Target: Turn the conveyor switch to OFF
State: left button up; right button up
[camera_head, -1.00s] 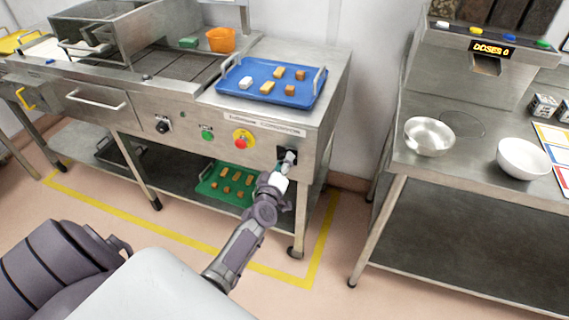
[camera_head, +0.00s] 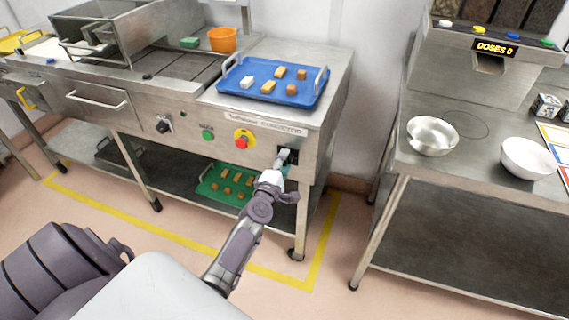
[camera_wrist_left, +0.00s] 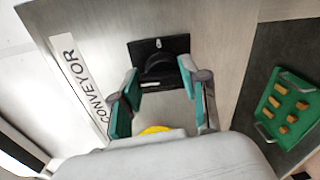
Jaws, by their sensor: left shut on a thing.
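The conveyor switch (camera_wrist_left: 160,66) is a dark knob on a black square plate (camera_wrist_left: 146,48) with a small white mark at its top. It sits on the steel front panel beside the CONVEYOR label (camera_wrist_left: 80,80). In the head view the switch is mostly hidden behind my left gripper (camera_head: 284,158), at the right end of the panel. The knob's exact setting is hard to read. My right gripper is not in view.
A red emergency button on yellow (camera_head: 243,139), a green button (camera_head: 208,135) and another black knob (camera_head: 163,126) sit left on the panel. A blue tray (camera_head: 240,92) lies above, a green tray (camera_head: 207,190) on the lower shelf. A steel table (camera_head: 450,172) stands right.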

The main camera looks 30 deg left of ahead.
pick_arm(q)
jog(key=shift+s+f+n, duration=0.15)
jog(key=shift+f+n, duration=0.15)
jog(key=shift+f, duration=0.2)
jog(key=o, duration=1)
jog(key=shift+c, duration=0.2)
jog(key=shift+o, duration=0.2)
jog(key=shift+r, duration=0.25)
jog(key=v, duration=1.1)
jog(key=shift+s, duration=0.4)
